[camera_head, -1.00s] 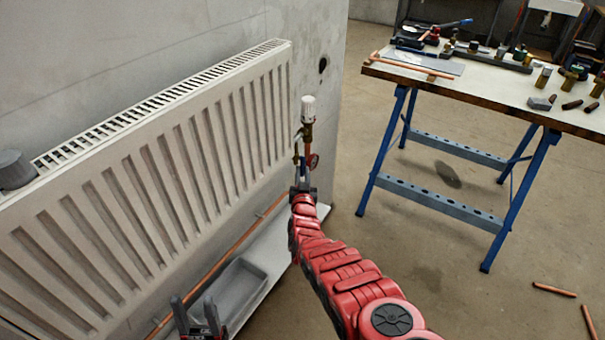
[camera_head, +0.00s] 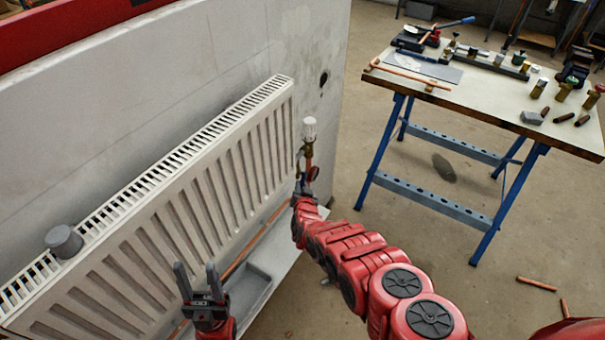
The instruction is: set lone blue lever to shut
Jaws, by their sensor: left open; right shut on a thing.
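A pipe assembly with a white-capped valve (camera_head: 309,130) stands at the right end of the white radiator (camera_head: 200,205). My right gripper (camera_head: 300,180) is shut at its lower part, on what looks like the lever there. The lever is small and mostly hidden by the fingers, so its colour and angle cannot be made out. A small red round part (camera_head: 313,173) shows just right of the gripper. My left gripper (camera_head: 197,272) is open and empty, fingers up, in front of the radiator's lower part.
A grey cylinder (camera_head: 64,241) sits on the radiator's top left. A workbench (camera_head: 500,92) with fittings stands right. Copper pieces (camera_head: 536,284) lie on the floor.

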